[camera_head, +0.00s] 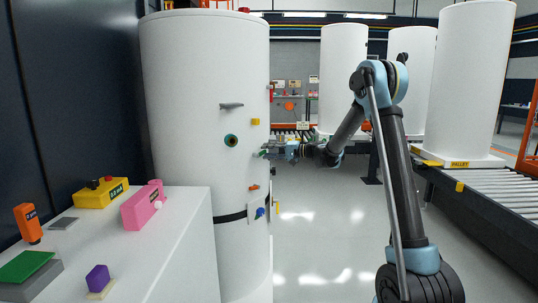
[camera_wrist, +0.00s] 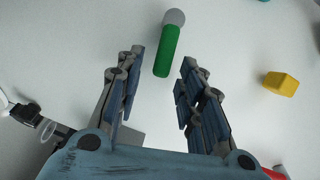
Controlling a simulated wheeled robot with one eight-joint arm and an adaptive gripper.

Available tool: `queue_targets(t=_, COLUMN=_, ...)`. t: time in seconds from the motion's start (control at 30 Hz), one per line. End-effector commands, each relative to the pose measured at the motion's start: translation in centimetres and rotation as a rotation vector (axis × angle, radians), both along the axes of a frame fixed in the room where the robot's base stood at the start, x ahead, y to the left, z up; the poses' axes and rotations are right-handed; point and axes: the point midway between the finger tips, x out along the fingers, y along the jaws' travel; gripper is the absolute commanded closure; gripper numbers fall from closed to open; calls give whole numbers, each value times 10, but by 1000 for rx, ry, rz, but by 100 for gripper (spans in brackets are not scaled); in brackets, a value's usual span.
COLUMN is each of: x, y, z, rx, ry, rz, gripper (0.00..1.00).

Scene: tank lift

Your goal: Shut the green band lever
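The green band lever (camera_wrist: 166,52) is a green rod with a grey ball on one end, on the white tank surface (camera_wrist: 225,40) in the wrist view. In the head view, a small bit of green that may be this lever (camera_head: 263,152) shows at the tank's right side, partly hidden by my gripper (camera_head: 271,150). In the wrist view my gripper (camera_wrist: 160,62) is open and empty, its two fingers apart on either side of the rod's lower end.
A white counter (camera_head: 180,230) with coloured boxes stands at left, a roller conveyor (camera_head: 500,200) at right. The floor between is clear.

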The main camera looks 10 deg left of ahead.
Motion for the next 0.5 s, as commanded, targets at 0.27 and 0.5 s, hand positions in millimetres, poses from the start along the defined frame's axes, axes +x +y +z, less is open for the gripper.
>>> queue_targets(t=0.27, x=-2, y=-39, z=3, rx=0, ry=1, rz=-4, gripper=65)
queue_targets(t=0.5, x=-5, y=-84, z=6, rx=0, ry=1, rz=-4, gripper=65)
